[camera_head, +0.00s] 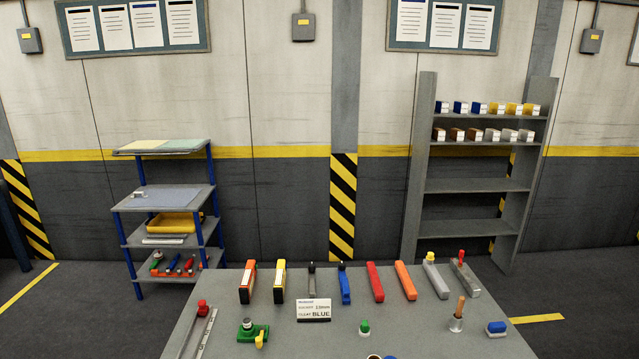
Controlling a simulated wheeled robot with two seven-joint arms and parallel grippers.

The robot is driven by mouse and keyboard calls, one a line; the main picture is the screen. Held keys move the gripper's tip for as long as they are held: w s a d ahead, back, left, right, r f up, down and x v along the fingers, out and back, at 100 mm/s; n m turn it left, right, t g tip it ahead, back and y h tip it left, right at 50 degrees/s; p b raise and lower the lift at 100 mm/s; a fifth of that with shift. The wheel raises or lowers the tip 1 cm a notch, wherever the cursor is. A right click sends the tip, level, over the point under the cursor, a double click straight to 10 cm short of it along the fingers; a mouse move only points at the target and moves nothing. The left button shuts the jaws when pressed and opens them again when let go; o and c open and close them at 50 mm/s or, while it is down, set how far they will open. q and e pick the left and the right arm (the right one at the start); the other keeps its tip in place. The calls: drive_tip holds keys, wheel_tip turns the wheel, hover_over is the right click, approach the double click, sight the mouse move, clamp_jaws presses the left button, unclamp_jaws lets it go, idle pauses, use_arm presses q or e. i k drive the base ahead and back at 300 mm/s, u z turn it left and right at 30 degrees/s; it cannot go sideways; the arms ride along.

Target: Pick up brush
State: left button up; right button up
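A small item with an upright brown handle (460,306) stands near the right end of the grey table (400,336). Its lower part is a light grey piece (456,324), and it may be the brush. I cannot tell whether this piece is bristles or a holder. A blue and white block-like item (496,328) lies to its right, and it is too small to tell what it is. Neither of my grippers shows in the head view.
Several long orange, grey, blue and red items line the table's back edge, such as a red bar (375,282). A label card (313,310), green tool (252,331) and green-topped item (364,327) stand in front. Shelves (480,185) and a rack (165,238) stand behind.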

sight(461, 306)
drive_tip(key=z, duration=0.4)
drive_tip(key=k, duration=1.1)
drive_tip(key=z, duration=1.35)
drive_tip(key=i, duration=1.05)
drive_tip(key=u, duration=0.7)
drive_tip(key=i, duration=0.7)
drive_tip(key=u, duration=0.6)
